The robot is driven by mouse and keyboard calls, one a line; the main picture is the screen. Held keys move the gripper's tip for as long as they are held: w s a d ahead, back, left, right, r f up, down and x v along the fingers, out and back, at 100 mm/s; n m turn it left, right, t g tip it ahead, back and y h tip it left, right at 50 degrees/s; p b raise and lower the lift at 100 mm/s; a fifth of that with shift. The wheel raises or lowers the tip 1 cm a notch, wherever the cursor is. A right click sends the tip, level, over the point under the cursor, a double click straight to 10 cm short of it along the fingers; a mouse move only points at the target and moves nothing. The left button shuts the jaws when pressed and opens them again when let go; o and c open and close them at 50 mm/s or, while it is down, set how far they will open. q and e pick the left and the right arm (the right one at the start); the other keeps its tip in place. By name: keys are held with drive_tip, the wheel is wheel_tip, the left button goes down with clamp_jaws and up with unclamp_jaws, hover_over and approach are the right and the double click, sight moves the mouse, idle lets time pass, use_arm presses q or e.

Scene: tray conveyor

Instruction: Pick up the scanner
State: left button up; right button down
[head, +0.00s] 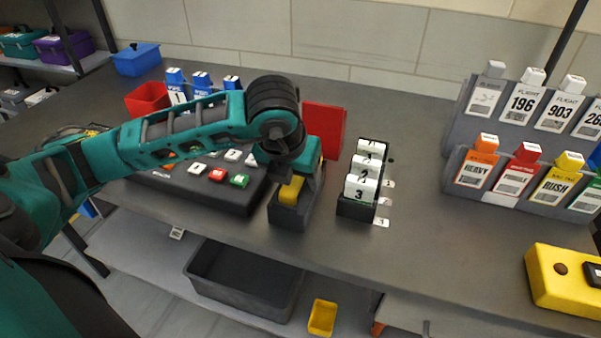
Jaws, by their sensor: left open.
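The scanner, seen as a yellow block (291,190), stands in a dark open holder (291,218) near the middle of the table. My left gripper (292,178) is open and points down right at the top of the scanner. Its wrist and fingers hide the scanner's upper part. I cannot tell whether the fingers touch it. My right gripper is out of view.
A rack of numbered white cards (360,191) stands close on the right, and a red panel (325,128) behind. A dark button panel (205,190) lies to the left. A yellow box (560,275) sits at the right edge.

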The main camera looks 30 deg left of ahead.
use_arm(q)
drive_tip(key=shift+f, duration=0.15)
drive_tip(key=shift+c, duration=0.4)
drive_tip(key=c, duration=1.1)
drive_tip(key=shift+c, duration=0.2)
drive_tip(key=shift+r+p, duration=0.3)
drive_tip(key=shift+r, duration=0.35)
wheel_tip(320, 180, up, 19)
drive_tip(key=p, duration=0.3)
drive_tip(key=shift+r, duration=0.15)
